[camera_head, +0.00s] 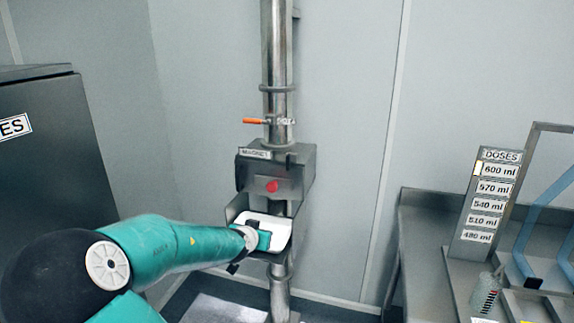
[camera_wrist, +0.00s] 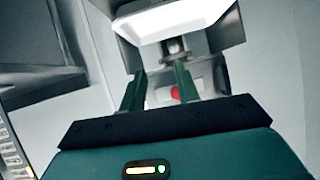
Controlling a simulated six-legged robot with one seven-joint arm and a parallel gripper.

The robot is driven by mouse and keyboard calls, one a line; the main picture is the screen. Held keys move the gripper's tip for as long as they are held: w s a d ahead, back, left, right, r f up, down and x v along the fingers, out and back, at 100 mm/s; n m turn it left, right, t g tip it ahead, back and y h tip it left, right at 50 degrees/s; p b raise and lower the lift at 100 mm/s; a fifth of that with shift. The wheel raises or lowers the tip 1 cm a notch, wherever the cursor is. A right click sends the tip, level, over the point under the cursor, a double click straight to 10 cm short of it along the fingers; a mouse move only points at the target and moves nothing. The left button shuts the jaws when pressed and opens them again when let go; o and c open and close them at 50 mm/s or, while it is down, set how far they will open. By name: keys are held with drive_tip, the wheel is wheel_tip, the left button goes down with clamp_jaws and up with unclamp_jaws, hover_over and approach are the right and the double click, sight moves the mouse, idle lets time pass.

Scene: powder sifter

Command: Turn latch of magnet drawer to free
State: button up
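The magnet drawer box (camera_head: 302,178) is a grey metal housing on the vertical steel pipe, labelled MAGNET, with a round red knob (camera_head: 272,185) on its front. A small dark piece (camera_head: 291,159) sits at its upper right front; I cannot tell if this or the knob is the latch. My gripper (camera_head: 264,238) is below the knob, in front of the white-lined tray (camera_head: 278,222). In the wrist view my gripper (camera_wrist: 160,70) has its two green fingers apart, nothing held between them. The red knob (camera_wrist: 176,92) shows beyond the fingers, partly hidden by one.
An orange-handled valve (camera_head: 255,121) is on the pipe above the box. A dark cabinet (camera_head: 50,160) stands at left. A steel bench (camera_head: 425,215) with a DOSES board (camera_head: 484,205) is at right. The wall beside the pipe is bare.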

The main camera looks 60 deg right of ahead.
drive_tip(key=s+d+r+h, duration=0.2)
drive_tip(key=d+r+h, duration=0.2)
drive_tip(key=r, duration=0.4)
drive_tip(key=h, duration=0.2)
approach(287, 162)
drive_tip(key=d, duration=0.3)
drive_tip(key=w+d, duration=0.1)
drive_tip(key=d, duration=0.5)
drive_tip(key=shift+w+d+f, duration=0.1)
drive_tip(key=shift+w, duration=0.15)
clamp_jaws()
